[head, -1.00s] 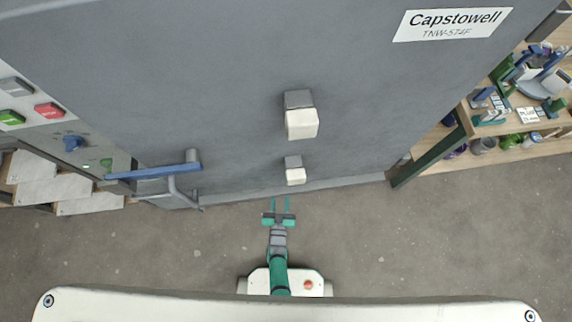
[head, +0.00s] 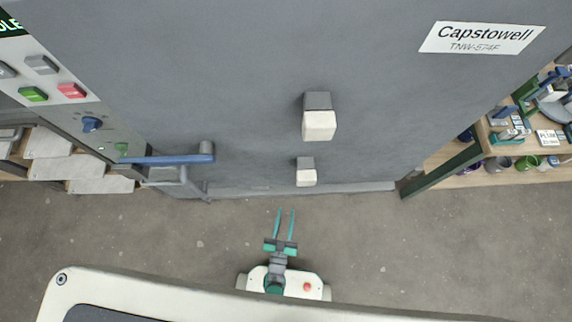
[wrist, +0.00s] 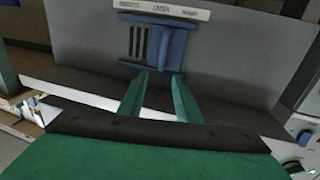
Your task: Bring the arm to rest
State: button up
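My gripper (head: 285,212) is low in front of the large grey cabinet, over the floor, with its arm folded in short above my white base. Its two green fingers are apart, and no object shows between them. In the wrist view the fingers (wrist: 159,95) also stand apart. Beyond them is a grey panel (wrist: 225,60) with a blue slotted part (wrist: 158,48) and a pale label strip on its upper edge. I cannot tell how far that panel is from the fingertips.
The grey cabinet (head: 240,80) fills the upper middle, with two white-faced blocks, a blue-handled lever (head: 165,159) and coloured buttons at left. Wooden shelves (head: 475,179) with small items stand at right. Pale slabs (head: 65,160) lie at far left. Grey floor (head: 400,245) is clear.

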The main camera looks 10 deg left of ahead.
jog(key=shift+s, duration=0.15)
dwell(0.3)
jog(key=s+d+r+g, duration=0.1)
jog(key=s+r, duration=0.2)
jog(key=r, duration=1)
jog(key=s+d+r, duration=0.1)
jog(key=s+r, duration=0.2)
jog(key=r, duration=1)
jog(key=s+d+r+g, duration=0.1)
jog(key=s+r, duration=0.2)
jog(key=r, duration=1)
jog(key=shift+s+g+y, duration=0.3)
jog(key=shift+s, duration=0.05)
